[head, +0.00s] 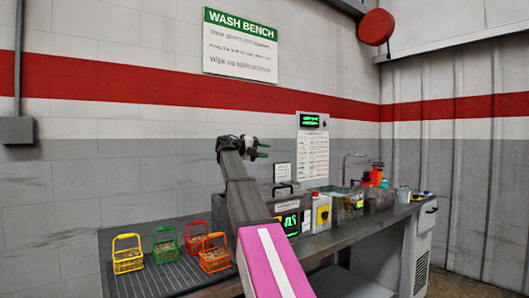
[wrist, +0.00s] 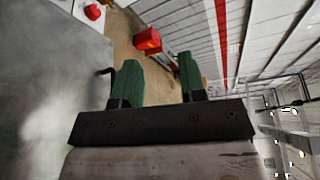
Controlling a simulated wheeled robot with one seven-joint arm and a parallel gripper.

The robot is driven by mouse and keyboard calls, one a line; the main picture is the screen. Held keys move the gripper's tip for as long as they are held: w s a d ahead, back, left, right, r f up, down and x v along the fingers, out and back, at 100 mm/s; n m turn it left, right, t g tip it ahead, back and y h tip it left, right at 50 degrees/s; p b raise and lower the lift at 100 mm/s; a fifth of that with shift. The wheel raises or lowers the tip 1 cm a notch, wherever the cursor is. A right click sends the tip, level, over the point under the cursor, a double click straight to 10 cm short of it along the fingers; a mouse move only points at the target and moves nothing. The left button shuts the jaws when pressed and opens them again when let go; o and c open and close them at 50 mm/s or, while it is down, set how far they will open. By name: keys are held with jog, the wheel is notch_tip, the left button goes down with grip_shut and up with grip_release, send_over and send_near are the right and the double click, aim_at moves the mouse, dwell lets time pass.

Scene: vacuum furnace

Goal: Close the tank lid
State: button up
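A grey tank unit (head: 262,204) with a green-lit display stands on the bench behind my arm. A dark handle (head: 284,185) shows at its top; my arm hides part of the unit, and I cannot tell how its lid stands. My gripper (head: 263,150) is above and left of that handle in the picture, in front of the wall. In the wrist view my gripper (wrist: 160,80) has its two green fingers apart with nothing between them.
Several coloured wire baskets (head: 163,248) stand on the ribbed mat at left. The space above the baskets is clear.

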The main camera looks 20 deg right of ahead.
jog(key=a+r, duration=0.1)
jog(key=a, duration=0.9)
jog(key=shift+w+a+r, duration=0.15)
jog(key=shift+w+a, duration=0.15)
jog(key=shift+a, duration=0.05)
jog(key=shift+s, duration=0.1)
